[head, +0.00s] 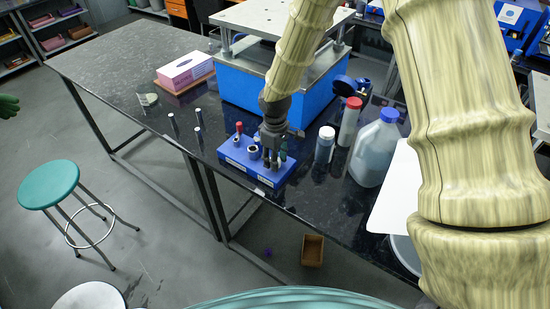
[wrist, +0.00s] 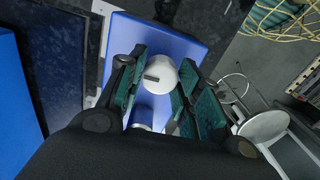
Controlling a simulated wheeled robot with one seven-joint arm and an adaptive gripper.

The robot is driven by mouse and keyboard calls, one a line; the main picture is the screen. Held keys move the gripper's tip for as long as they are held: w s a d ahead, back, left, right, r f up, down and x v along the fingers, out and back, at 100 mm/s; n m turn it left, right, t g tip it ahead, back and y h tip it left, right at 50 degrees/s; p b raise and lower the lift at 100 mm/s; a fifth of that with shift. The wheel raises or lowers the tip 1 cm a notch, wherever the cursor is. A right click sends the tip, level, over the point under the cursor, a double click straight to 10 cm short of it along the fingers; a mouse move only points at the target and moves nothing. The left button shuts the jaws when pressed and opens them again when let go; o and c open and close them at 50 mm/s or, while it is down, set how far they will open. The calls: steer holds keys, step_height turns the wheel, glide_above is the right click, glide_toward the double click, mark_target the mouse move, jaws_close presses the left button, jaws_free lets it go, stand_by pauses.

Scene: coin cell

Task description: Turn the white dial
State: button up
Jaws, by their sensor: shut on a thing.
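The white dial (wrist: 163,68) is a round white knob with a short dark mark on its face. It sits on a blue block (wrist: 190,42), which also shows in the head view (head: 232,157) near the table's front edge. My gripper (wrist: 156,88) has its green-padded fingers on both sides of the dial, closed on it. In the head view my gripper (head: 270,160) points down over the right part of the block and hides the dial there. A silvery round part (wrist: 142,126) shows between the fingers, closer to the palm.
A red-topped piece (head: 239,128) and a dark-and-white cylinder (head: 253,152) stand on the block left of my gripper. A capped bottle (head: 324,145), a red-capped bottle (head: 350,121) and a blue-capped jug (head: 377,150) stand to the right. A blue press (head: 250,88) is behind.

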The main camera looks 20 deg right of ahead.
steer(key=shift+w, duration=0.1)
steer(key=o, duration=1)
steer(key=shift+o, duration=0.2)
steer(key=shift+r, duration=0.1)
step_height(320, 180, up, 12)
steer(key=shift+d, duration=0.1)
